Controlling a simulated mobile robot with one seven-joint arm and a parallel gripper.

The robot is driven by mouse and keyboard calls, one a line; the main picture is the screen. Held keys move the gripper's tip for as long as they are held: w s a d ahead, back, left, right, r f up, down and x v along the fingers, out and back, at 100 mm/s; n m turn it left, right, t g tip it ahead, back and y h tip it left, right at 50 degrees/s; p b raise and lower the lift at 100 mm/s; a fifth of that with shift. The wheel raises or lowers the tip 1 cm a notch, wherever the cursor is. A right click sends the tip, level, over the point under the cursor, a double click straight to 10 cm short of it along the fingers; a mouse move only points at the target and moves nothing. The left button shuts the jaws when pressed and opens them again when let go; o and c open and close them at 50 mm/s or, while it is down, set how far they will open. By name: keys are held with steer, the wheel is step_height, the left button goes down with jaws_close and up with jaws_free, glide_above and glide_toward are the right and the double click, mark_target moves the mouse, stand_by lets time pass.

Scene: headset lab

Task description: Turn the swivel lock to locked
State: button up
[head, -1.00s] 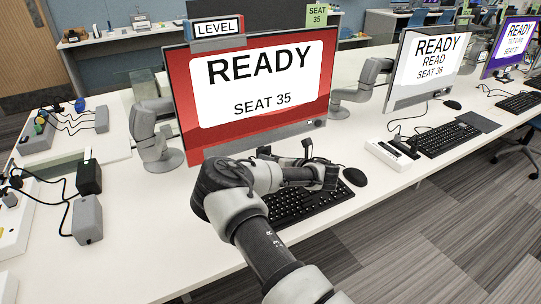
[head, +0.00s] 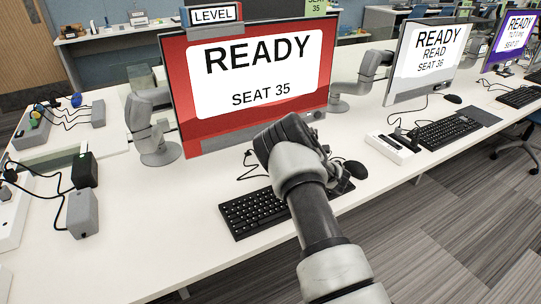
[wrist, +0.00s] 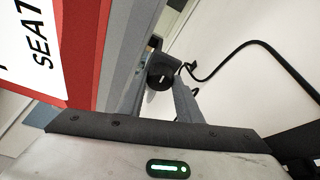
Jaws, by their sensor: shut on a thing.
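The swivel lock looks to be the round black knob (wrist: 160,74) with a short white mark, beside the red monitor's lower edge in the wrist view. My gripper (wrist: 163,90) has a grey finger on each side of this knob and is shut on it. The mark is slanted and small, and I cannot read any lock labels. In the head view my wrist stands in front of the lower right part of the red-framed monitor (head: 180,100). It hides my fingers and the knob there.
A keyboard (head: 250,212) and a mouse (head: 355,169) lie on the white desk close to my arm. A black cable (wrist: 240,45) loops right of the knob. A white power strip (head: 388,148) lies to the right.

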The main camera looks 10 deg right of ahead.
steer(key=shift+a+f+m, duration=0.1)
steer(key=shift+m, duration=0.4)
steer(key=o, duration=1)
steer(key=shift+o, duration=0.2)
steer(key=shift+s+d, duration=0.4)
steer(key=shift+d, duration=0.05)
steer(key=v, duration=0.8)
steer(key=p+v, duration=0.1)
steer(key=v, duration=0.7)
steer(key=shift+s+d+f, duration=0.1)
steer(key=shift+s+f, duration=0.05)
steer(key=shift+f, duration=0.05)
